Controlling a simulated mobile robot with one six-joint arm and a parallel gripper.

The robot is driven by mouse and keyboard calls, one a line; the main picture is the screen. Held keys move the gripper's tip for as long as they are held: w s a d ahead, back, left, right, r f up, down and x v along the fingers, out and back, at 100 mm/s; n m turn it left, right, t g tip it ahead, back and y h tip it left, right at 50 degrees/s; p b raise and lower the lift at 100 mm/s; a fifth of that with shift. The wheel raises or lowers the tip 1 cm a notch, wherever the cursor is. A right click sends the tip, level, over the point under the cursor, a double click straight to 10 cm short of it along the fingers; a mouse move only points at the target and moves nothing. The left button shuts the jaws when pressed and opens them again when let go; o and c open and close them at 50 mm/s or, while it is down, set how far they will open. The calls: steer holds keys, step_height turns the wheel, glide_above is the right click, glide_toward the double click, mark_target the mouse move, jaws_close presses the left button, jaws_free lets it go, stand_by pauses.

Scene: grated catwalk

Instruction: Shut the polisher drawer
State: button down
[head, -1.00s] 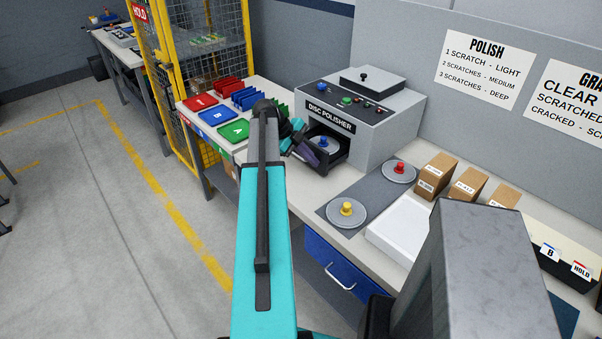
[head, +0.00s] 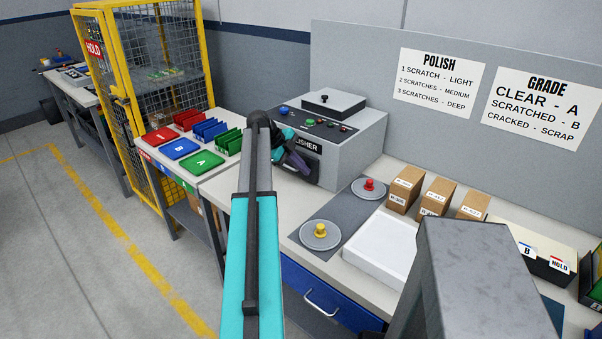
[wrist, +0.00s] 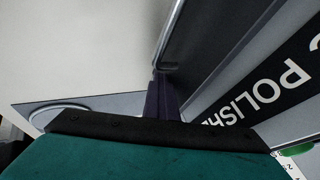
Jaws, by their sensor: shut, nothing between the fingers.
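The disc polisher (head: 355,150) is a grey machine with buttons on top, standing on the bench. In the head view its drawer no longer shows standing out, and my gripper (head: 304,171) partly hides the front. In the wrist view the dark drawer front (wrist: 222,45) with its silver bar handle (wrist: 168,36) lies beside the POLISHER label. My gripper's purple fingers (wrist: 163,95) are shut and empty, at the drawer front close to the handle. I cannot tell whether they touch it or whether a small gap is left at the drawer.
Red, blue and green trays (head: 184,148) stand left of the polisher, beside a yellow cage (head: 110,100). On the right are discs with yellow (head: 320,230) and red knobs (head: 369,184), a white tray (head: 384,250) and small cardboard boxes (head: 437,196).

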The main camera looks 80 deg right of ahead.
steer(key=shift+s+d+r, duration=0.1)
steer(key=shift+d, duration=0.15)
steer(key=shift+w+a, duration=0.2)
steer(key=shift+a, duration=0.25)
steer(key=w+a, duration=0.1)
steer(key=w+a+b, duration=0.1)
steer(key=a, duration=0.1)
steer(key=shift+a+r, duration=0.1)
steer(key=b+v, duration=0.2)
steer(key=v, duration=0.7)
steer(key=shift+w+r, duration=0.2)
